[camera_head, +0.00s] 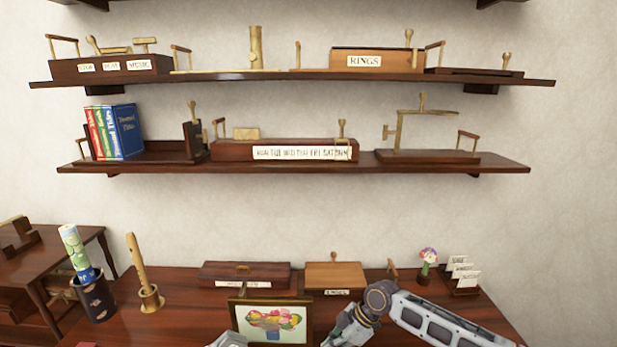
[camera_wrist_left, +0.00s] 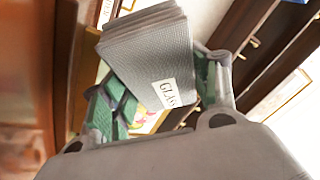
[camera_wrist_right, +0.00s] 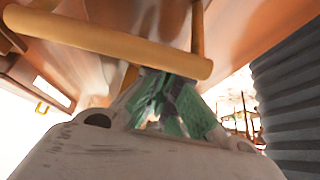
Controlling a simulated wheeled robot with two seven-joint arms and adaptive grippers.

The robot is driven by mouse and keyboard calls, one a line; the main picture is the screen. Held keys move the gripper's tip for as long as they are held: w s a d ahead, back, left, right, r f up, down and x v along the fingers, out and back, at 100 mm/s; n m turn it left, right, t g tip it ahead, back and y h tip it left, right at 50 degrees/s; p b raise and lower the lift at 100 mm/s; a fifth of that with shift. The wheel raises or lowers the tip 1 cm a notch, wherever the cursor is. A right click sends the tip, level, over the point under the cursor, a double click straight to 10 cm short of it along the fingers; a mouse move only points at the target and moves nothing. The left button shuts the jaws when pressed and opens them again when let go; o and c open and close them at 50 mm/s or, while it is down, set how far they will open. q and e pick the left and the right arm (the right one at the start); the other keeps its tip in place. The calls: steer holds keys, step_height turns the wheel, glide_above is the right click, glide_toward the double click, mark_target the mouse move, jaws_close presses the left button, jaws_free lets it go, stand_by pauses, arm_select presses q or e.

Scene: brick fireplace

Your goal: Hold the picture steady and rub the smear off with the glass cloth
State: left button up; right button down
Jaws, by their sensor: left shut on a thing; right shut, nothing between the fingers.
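The framed picture (camera_head: 272,323), with bright painted shapes on white, stands at the front of the desk. A part of it shows behind the cloth in the left wrist view (camera_wrist_left: 146,122). I cannot make out the smear on it. My left gripper (camera_wrist_left: 160,90) is shut on the grey folded glass cloth (camera_wrist_left: 150,55), which has a white label. In the head view only a grey piece shows at the picture's lower left edge. My right gripper (camera_wrist_right: 175,105) is shut and empty, just right of the picture in the head view; I cannot tell whether it touches the frame.
A dark box (camera_head: 244,272) and a lighter wooden box (camera_head: 335,275) stand behind the picture. A wooden rod (camera_wrist_right: 110,42) crosses close in the right wrist view.

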arm_select(q)
steer(key=shift+f+b, duration=0.4)
steer(key=shift+b, duration=0.05)
arm_select(e)
steer(key=shift+f, duration=0.9)
steer(key=shift+s+d+f, duration=0.1)
steer(key=shift+d+f, duration=0.05)
steer(key=shift+f, duration=0.05)
stand_by(1.7)
arm_select(q)
steer(key=shift+a, duration=0.2)
